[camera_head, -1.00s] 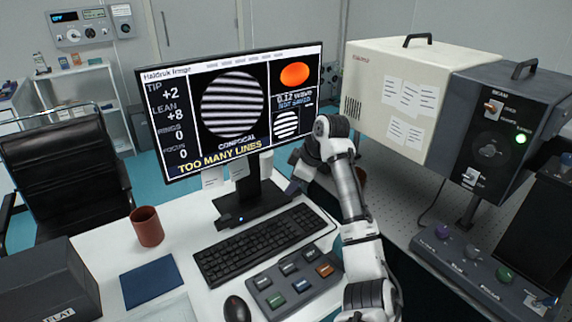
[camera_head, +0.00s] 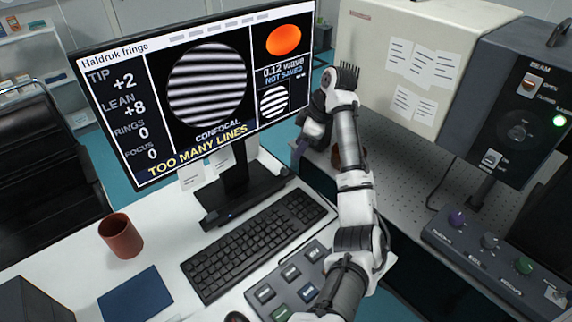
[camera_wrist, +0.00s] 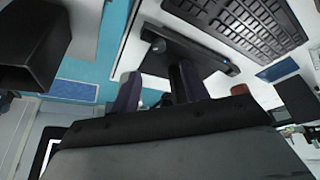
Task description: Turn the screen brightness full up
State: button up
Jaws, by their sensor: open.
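The screen (camera_head: 200,85) stands on the white desk and shows black-and-white fringes with "TOO MANY LINES". Its dark stand (camera_head: 240,190) also shows in the wrist view (camera_wrist: 185,50). I cannot make out any control marked for brightness on the screen. My gripper (camera_head: 298,152) is beside the lower right side of the screen, partly hidden by my own arm. In the wrist view my gripper (camera_wrist: 160,90) is open, with its two purple-grey fingers apart and nothing seen between them. The stand's foot lies beyond the fingers.
A keyboard (camera_head: 260,245) and a grey button pad (camera_head: 290,275) lie in front of the screen. A brown mug (camera_head: 121,237) and blue book (camera_head: 135,292) are at left. At right, a cream-coloured box (camera_head: 410,65) and dark beam unit (camera_head: 520,110) stand on the perforated optical table.

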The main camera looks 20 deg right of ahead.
aim_at(285, 169)
jog(key=x, duration=1)
jog(key=shift+c, duration=0.2)
grip_shut()
